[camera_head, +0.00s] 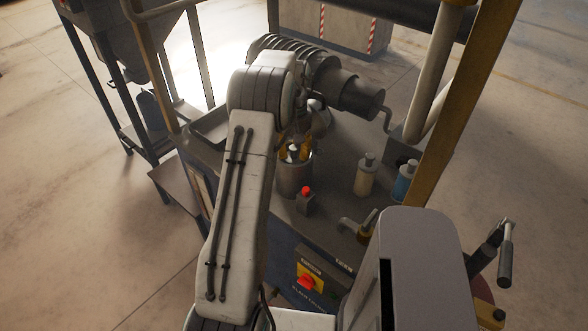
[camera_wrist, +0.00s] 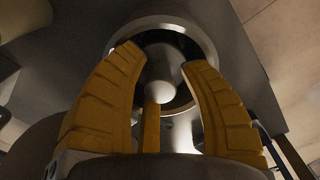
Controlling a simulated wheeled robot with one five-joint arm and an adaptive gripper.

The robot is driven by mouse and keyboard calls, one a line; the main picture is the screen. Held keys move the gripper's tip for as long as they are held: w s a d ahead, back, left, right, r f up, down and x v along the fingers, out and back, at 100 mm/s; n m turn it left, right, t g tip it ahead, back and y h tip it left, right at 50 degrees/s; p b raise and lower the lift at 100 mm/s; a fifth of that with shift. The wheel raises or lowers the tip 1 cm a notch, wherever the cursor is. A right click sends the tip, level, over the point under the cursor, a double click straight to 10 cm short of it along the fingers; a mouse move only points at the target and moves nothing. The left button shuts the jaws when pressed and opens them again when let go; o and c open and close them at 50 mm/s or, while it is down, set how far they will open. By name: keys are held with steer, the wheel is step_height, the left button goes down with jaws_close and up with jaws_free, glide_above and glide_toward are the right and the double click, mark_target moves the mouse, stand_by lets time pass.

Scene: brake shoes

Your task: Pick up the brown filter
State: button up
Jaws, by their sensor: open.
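A pale tan filter (camera_head: 366,179) with a grey cap stands upright on the machine's top, right of my gripper; it is the brownest canister in view. A larger grey metal canister (camera_head: 293,178) with a capped top stands below my gripper (camera_head: 303,148). In the wrist view, the yellow fingers of my gripper (camera_wrist: 165,95) are spread apart, with a round pale knob (camera_wrist: 166,78) and a metal ring between them. I cannot tell whether the fingers touch the knob. Nothing is held.
A blue canister (camera_head: 404,182) stands right of the tan filter. A small box with a red button (camera_head: 306,196) sits in front of the grey canister. A dark cylindrical machine part (camera_head: 345,91) lies behind. A yellow post (camera_head: 460,110) rises at right.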

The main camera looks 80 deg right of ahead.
jaws_close()
steer(key=shift+r, duration=0.15)
stand_by(0.4)
